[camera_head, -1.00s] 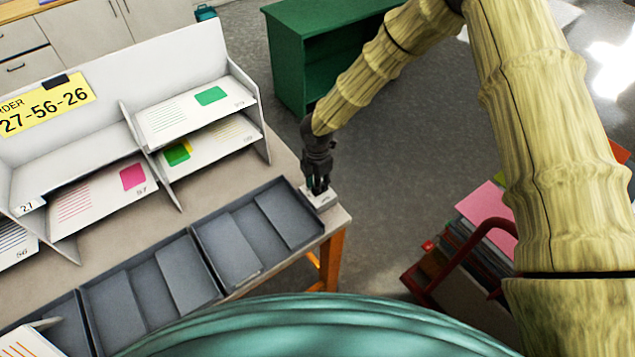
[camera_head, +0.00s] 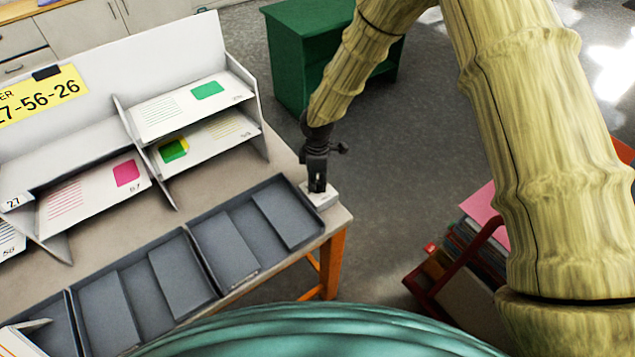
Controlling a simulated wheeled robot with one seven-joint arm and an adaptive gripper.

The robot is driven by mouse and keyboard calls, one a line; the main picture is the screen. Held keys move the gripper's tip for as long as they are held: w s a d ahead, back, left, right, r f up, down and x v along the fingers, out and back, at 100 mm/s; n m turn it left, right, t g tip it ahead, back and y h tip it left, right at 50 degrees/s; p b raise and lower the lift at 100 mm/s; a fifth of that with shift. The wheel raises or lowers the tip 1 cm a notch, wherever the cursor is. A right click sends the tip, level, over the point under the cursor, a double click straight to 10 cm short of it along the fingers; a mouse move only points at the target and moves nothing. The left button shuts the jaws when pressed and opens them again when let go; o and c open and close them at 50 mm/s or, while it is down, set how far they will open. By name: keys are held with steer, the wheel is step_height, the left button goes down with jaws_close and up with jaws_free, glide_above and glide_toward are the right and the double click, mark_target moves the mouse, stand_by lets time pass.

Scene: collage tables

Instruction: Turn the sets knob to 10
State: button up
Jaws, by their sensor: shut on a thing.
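My gripper (camera_head: 317,186) points down at the right end of the table, in the head view. It is shut on the sets knob, which sits on a small white box (camera_head: 323,198) at the table's corner. The fingers hide the knob, and I cannot read its setting or any marks around it. Small dark print on the box's front is too small to read.
Grey trays (camera_head: 285,213) line the table's front edge, left of the box. A white shelf rack (camera_head: 165,60) with printed sheets and a yellow order sign (camera_head: 45,93) reading 7-56-26 stands behind. A green cabinet (camera_head: 290,62) and a red cart (camera_head: 425,290) stand on the floor.

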mark_target(318, 182)
steer(key=shift+w+r+m, duration=0.15)
steer(key=shift+m, duration=0.45)
steer(key=o, duration=0.9)
steer(key=shift+o, duration=0.8)
step_height(318, 182, up, 12)
steer(key=shift+d, duration=0.1)
